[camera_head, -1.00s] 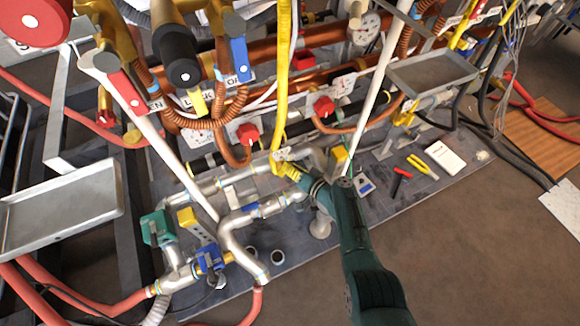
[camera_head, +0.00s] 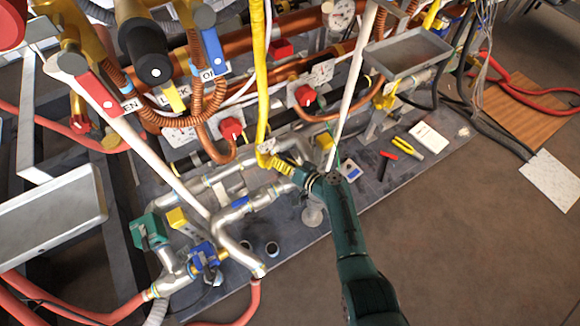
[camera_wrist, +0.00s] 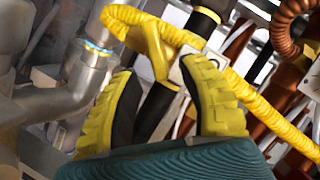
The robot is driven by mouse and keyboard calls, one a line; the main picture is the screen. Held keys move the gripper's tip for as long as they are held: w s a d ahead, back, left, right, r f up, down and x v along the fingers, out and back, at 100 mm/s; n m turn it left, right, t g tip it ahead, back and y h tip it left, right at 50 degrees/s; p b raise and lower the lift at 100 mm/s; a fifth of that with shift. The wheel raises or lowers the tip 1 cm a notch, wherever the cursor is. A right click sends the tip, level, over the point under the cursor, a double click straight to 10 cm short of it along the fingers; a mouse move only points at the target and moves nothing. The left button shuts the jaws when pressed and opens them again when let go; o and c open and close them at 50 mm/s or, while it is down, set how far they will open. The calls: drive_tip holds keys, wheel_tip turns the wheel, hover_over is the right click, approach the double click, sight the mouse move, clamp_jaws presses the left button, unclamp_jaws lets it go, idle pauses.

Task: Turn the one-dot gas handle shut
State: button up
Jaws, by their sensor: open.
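A yellow gas handle (camera_head: 266,147) sits at the lower end of a yellow corrugated hose (camera_head: 260,70) in the head view. In the wrist view, the yellow handle (camera_wrist: 156,52) hangs from the hose, with a small white tag (camera_wrist: 184,68) beside it; its dot marking is too small to read surely. My gripper (camera_head: 280,163) has yellow ribbed fingers and points at the handle from the lower right. In the wrist view my gripper (camera_wrist: 158,78) is open, and the handle lies between and just beyond the fingertips. I cannot tell whether they touch.
Silver pipes (camera_head: 235,240) run left of my gripper, and a white slanted pole (camera_head: 352,80) stands close on its right. Copper pipes with red knobs (camera_head: 305,95) lie behind. A grey tray (camera_head: 408,52) is at upper right.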

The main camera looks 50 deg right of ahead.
drive_tip(key=shift+v, duration=2.4)
